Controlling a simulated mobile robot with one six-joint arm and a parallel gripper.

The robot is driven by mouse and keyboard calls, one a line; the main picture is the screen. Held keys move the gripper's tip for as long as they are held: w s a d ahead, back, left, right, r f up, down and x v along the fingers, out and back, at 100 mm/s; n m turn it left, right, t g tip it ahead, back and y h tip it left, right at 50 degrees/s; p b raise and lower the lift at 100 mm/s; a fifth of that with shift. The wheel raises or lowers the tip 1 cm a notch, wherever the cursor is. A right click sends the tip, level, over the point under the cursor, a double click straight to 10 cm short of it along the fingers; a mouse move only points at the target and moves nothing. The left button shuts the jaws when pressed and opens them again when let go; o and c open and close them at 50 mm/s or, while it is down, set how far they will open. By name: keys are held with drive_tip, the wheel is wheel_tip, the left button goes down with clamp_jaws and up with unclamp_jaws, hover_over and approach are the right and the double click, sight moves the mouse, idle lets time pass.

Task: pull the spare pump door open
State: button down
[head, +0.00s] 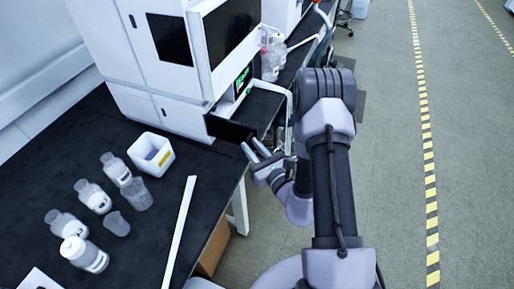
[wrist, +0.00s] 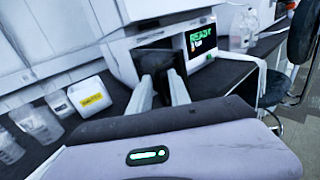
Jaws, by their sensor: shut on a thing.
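The spare pump door (head: 228,129) looks like a dark flat panel at the foot of the white instrument stack (head: 160,112). In the head view it stands out at an angle from the stack's lower front. My gripper (head: 251,145) is at the panel's outer end and shut on it. In the wrist view the two pale fingers of my gripper (wrist: 165,85) lie either side of the dark panel (wrist: 158,62). The fingers hide the exact grip, and I cannot make out a handle.
A green-lit screen (wrist: 202,40) is beside the panel. A white tub (head: 151,153) and several bottles stand on the black bench (head: 147,222) at the left. A white tube (head: 273,86) loops near my arm. The floor (head: 390,150) at right is clear.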

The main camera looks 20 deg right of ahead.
drive_tip(key=shift+w+a+r+n+y, duration=0.3)
drive_tip(key=shift+a+r, duration=0.15)
drive_tip(key=shift+a, duration=0.15)
drive_tip(key=c, duration=1.5)
unclamp_jaws()
drive_tip(key=shift+w+a, duration=0.1)
drive_tip(key=shift+a, duration=0.05)
drive_tip(key=shift+c, duration=0.2)
drive_tip(key=o, duration=0.4)
drive_tip(key=shift+w+a+f, duration=0.15)
drive_tip(key=shift+w+a, duration=0.05)
drive_tip(key=shift+c, duration=0.3)
drive_tip(key=shift+s+d, duration=0.1)
drive_tip(key=shift+c, duration=0.8)
